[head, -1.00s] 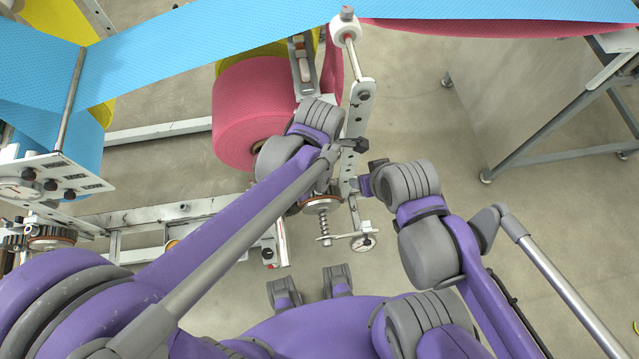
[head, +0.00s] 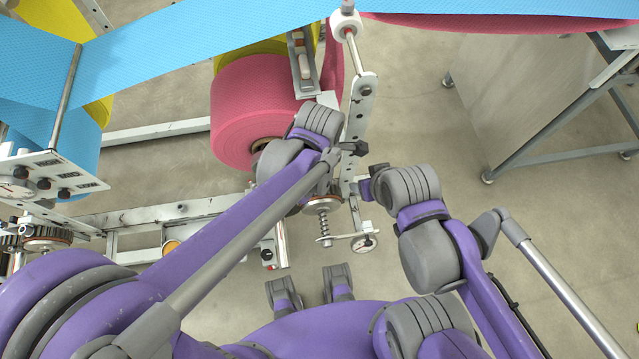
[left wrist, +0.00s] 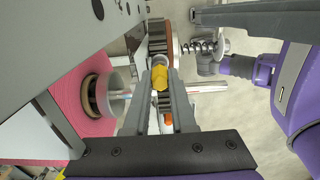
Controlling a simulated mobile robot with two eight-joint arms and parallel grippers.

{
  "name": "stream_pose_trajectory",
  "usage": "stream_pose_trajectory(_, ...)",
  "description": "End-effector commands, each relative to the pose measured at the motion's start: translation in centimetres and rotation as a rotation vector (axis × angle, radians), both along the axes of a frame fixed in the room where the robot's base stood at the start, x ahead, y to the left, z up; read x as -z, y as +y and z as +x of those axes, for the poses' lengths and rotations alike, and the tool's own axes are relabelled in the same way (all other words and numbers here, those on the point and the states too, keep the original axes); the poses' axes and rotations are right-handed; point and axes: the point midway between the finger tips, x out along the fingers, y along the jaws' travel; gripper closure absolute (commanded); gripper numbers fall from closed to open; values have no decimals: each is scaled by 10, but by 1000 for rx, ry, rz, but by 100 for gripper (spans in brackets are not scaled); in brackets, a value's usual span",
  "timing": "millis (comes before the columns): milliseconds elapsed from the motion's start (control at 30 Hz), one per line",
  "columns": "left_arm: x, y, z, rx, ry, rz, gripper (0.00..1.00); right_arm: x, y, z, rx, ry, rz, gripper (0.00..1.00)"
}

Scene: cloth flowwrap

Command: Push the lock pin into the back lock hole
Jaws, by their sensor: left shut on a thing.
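My left gripper (head: 352,148) is at the upright perforated metal plate beside the pink roll. In the left wrist view its two grey fingers (left wrist: 160,88) are shut around a small piece with a yellow-orange end, which looks like the lock pin (left wrist: 161,78). A smaller orange piece (left wrist: 168,119) shows between the fingers lower down. The back lock hole cannot be made out; the gripper and the machine plate cover that area. My right gripper (head: 370,184) is just right of the perforated plate, and its fingers are too hidden to tell their opening.
The pink roll (head: 250,112) is left of the left gripper. The perforated plate (head: 362,102) stands close beside both grippers. Below are a spring-loaded shaft (head: 324,228) and a small handwheel (head: 364,243). Blue film (head: 220,40) crosses above.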

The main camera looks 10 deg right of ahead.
Motion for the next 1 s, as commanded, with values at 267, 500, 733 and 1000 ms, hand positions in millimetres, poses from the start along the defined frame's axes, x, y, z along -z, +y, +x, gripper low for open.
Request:
stream_pose_trajectory(267, 7, 0, 0, 0, 0, 0, 100, 6, 0, -1, 0, 2, 0, 36)
stream_pose_trajectory(500, 7, 0, 0, 0, 0, 0, 100, 6, 0, -1, 0, 2, 0, 36)
stream_pose_trajectory(733, 8, 0, 0, 0, 0, 0, 100, 6, 0, -1, 0, 2, 0, 36)
stream_pose_trajectory(1000, 9, 0, 0, 0, 0, 0, 71, 7, 0, -1, 0, 3, 0, 36)
